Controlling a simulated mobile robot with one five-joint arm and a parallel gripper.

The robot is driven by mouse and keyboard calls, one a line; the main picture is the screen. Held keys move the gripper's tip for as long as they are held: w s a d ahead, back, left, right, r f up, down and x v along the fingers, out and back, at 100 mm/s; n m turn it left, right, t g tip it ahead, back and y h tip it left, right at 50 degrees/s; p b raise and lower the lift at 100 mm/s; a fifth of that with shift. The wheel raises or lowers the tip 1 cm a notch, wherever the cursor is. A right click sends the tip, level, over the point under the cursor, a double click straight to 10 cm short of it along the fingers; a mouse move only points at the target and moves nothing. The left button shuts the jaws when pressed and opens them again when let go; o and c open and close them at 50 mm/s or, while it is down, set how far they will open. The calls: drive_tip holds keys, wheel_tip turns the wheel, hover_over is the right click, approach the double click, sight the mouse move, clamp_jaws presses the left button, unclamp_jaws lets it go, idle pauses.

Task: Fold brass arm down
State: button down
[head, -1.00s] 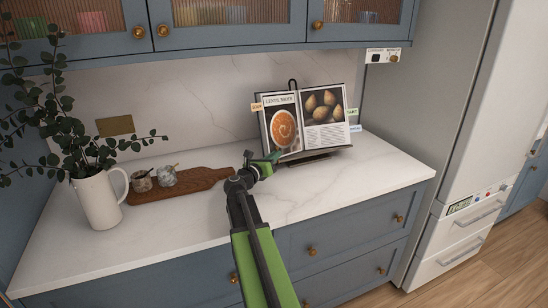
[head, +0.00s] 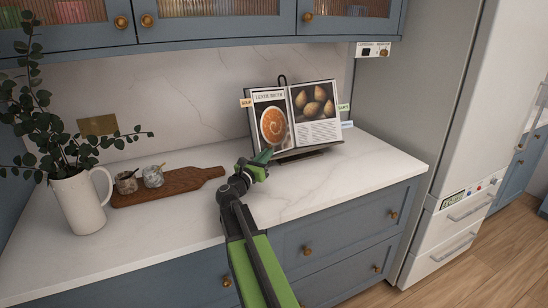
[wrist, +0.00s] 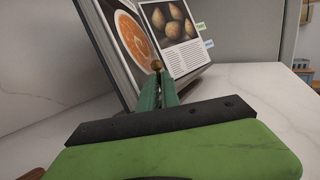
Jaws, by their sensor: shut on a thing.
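A cookbook (head: 303,105) stands open, leaning back on a dark stand (head: 302,155) on the worktop. My gripper (head: 266,153) is at the book's lower left corner. In the wrist view its green fingers (wrist: 158,85) are close together in front of the left page. A small round brass knob (wrist: 156,65), seemingly the end of the brass arm, shows at the fingertips, and the fingers are shut on it. The rest of the brass arm is hidden or too small to make out in both views.
A white jug with leafy stems (head: 82,203) and a wooden board (head: 185,186) with two small jars stand at the left. Blue cabinets (head: 220,20) hang above. A tall fridge (head: 478,110) stands at the right. The marble worktop (head: 355,175) right of my gripper is clear.

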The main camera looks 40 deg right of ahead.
drive_tip(key=shift+s+d, duration=0.1)
drive_tip(key=shift+d, duration=0.1)
drive_tip(key=c, duration=1.9)
unclamp_jaws()
drive_tip(key=shift+s, duration=0.15)
drive_tip(key=shift+a, duration=0.1)
drive_tip(key=shift+a, duration=0.2)
drive_tip(key=b+v, duration=0.1)
drive_tip(key=v, duration=0.6)
